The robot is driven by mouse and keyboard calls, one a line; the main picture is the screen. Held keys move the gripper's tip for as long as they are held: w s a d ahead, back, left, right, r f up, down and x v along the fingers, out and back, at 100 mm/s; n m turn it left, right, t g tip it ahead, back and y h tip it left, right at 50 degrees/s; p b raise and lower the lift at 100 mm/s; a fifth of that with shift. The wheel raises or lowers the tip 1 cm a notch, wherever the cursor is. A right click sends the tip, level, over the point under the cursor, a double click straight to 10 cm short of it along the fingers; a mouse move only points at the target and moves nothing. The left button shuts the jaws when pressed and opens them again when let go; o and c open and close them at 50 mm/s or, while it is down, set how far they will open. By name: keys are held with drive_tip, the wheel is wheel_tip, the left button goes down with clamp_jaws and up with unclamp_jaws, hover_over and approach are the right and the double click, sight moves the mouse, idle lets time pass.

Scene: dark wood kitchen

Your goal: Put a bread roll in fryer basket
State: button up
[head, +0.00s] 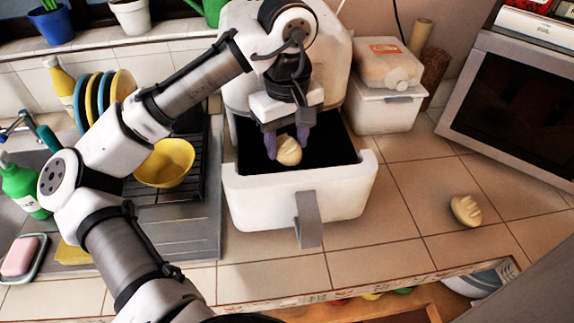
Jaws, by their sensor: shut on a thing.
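A pale bread roll (289,151) is held between the purple fingertips of my gripper (287,142), over the dark inside of the fryer basket. The gripper is shut on it. I cannot tell whether the roll touches the basket floor. The white fryer basket (300,200) is pulled out of the fryer toward the counter's front edge, with its grey handle (308,220) facing me. A second bread roll (466,211) lies on the tiled counter to the right.
A microwave (515,110) stands at the right, and a white lidded box (384,105) stands behind the basket. A yellow bowl (165,163) and upright plates (100,90) stand on the drying rack at left. Counter right of the basket is mostly clear.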

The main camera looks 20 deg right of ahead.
sight(287, 142)
drive_tip(key=shift+f, duration=3.75)
drive_tip(key=shift+f, duration=0.1)
drive_tip(key=o, duration=1)
drive_tip(key=shift+c, duration=0.2)
wheel_tip(287, 142, up, 12)
drive_tip(key=shift+r, duration=0.15)
